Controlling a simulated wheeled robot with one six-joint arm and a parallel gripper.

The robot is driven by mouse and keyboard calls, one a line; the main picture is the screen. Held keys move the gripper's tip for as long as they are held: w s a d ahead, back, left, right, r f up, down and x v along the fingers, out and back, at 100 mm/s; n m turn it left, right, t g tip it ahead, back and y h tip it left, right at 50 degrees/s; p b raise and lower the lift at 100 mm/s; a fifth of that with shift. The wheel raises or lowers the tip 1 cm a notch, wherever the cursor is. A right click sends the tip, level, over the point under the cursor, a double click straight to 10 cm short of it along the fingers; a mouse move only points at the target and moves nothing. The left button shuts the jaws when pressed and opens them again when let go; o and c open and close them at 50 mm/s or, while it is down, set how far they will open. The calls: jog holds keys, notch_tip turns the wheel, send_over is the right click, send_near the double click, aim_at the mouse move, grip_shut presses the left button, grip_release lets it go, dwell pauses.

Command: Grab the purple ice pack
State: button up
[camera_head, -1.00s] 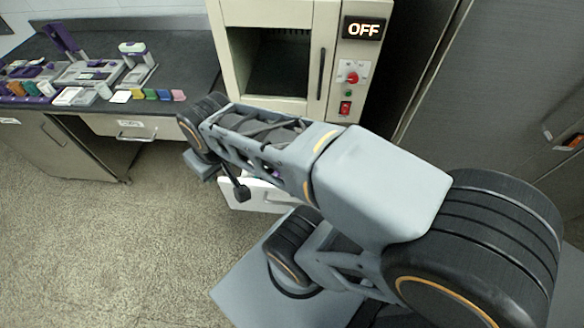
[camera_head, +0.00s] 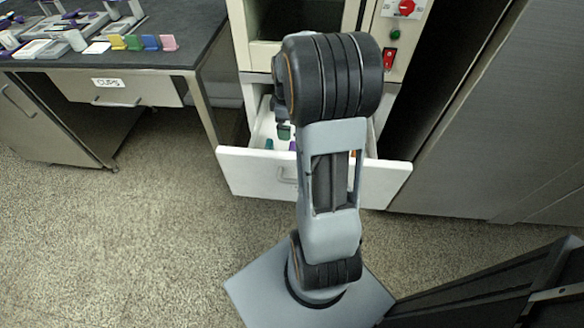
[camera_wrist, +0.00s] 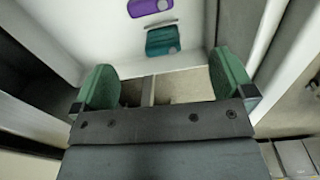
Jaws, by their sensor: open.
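The purple ice pack (camera_wrist: 153,7) lies on the white drawer floor and is cut off by the top edge of the wrist view. In the head view a small bit of purple (camera_head: 293,146) shows inside the open white drawer (camera_head: 245,172), mostly hidden by my arm. My gripper (camera_wrist: 164,78) is open, its two green fingers apart with nothing held between them. In the wrist view the purple pack lies beyond the fingertips, past a teal pack. In the head view my gripper (camera_head: 283,131) shows partly, over the drawer.
A teal pack (camera_wrist: 162,41) lies between the purple pack and my fingers in the wrist view. An orange item (camera_head: 353,155) shows at the drawer's right. The bench (camera_head: 125,58) with small coloured blocks stands left, and a grey cabinet (camera_head: 500,130) stands right. Open floor lies front left.

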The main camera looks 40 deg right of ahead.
jog(key=shift+n, duration=0.4)
jog(key=f+b, duration=0.1)
jog(key=f, duration=0.2)
jog(key=d+f+b, duration=0.1)
jog(key=f, duration=0.3)
jog(key=d+f+b, duration=0.1)
jog(key=f, duration=0.3)
jog(key=shift+w+b, duration=0.15)
jog(key=shift+b, duration=0.25)
jog(key=shift+f+b, duration=1.65)
jog(key=shift+f, duration=1.7)
jog(key=shift+r, duration=0.1)
jog(key=c, duration=0.9)
